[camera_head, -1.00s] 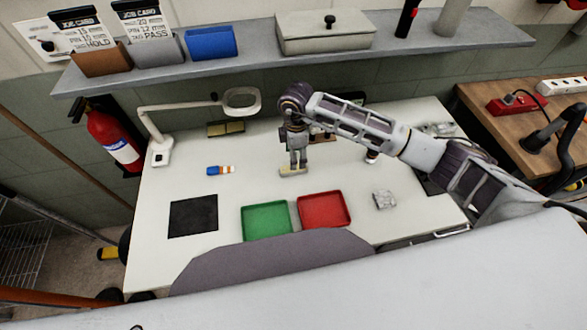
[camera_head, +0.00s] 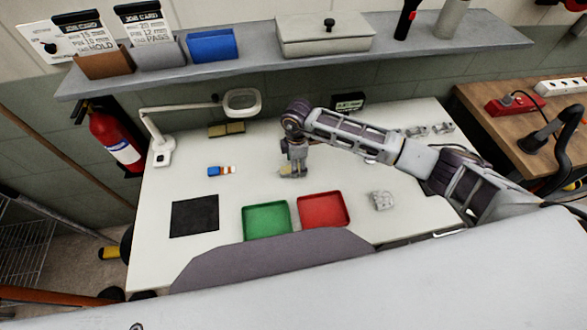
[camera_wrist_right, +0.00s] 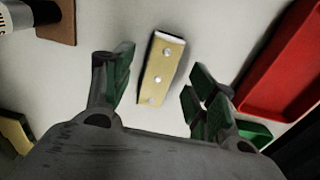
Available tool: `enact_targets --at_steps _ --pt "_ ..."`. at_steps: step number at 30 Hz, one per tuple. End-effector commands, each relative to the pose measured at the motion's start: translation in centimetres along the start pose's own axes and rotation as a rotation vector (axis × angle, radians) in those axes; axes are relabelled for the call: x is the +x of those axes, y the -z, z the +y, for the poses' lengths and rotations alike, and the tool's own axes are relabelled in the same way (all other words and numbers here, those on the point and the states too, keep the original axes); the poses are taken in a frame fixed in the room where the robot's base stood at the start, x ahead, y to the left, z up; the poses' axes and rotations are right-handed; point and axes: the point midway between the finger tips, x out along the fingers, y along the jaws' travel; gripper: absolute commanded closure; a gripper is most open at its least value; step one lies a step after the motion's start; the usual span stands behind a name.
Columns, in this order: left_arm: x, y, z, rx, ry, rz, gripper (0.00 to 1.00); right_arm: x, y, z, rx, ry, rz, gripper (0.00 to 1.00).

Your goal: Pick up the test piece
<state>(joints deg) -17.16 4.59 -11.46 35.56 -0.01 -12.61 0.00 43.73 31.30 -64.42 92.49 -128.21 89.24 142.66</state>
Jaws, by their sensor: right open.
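The test piece is a short yellowish strip with a row of three round rivets (camera_wrist_right: 158,72). It lies flat on the white table and shows in the head view (camera_head: 284,172), partly hidden by my right gripper. My right gripper (camera_head: 294,171) points down at the strip. In the right wrist view its two green-padded fingers (camera_wrist_right: 161,82) are spread apart, one on each side of the strip, with gaps between the pads and its edges. Nothing is held. My left gripper is not in view.
A green tray (camera_head: 266,235) and a red tray (camera_head: 346,222) stand in front of the strip. A black mat (camera_head: 194,216), a blue-and-orange item (camera_head: 221,171) and a magnifier lamp (camera_head: 163,145) are left. A grey metal part (camera_head: 382,200) lies right. The shelf (camera_head: 275,60) hangs behind.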

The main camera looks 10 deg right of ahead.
Motion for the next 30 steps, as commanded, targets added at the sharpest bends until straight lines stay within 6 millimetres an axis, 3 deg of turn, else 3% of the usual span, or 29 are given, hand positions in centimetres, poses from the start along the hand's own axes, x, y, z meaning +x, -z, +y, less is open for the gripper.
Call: enact_targets --at_steps 6,20,30 --pt "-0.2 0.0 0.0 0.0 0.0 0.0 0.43 1.5 0.0 0.0 0.0 0.0 0.0 0.43" --pt "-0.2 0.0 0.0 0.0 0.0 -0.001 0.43 1.6 0.0 0.0 -0.001 0.0 0.0 0.43" --pt "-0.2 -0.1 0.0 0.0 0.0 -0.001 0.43 1.6 0.0 0.0 0.0 0.0 0.0 0.85"
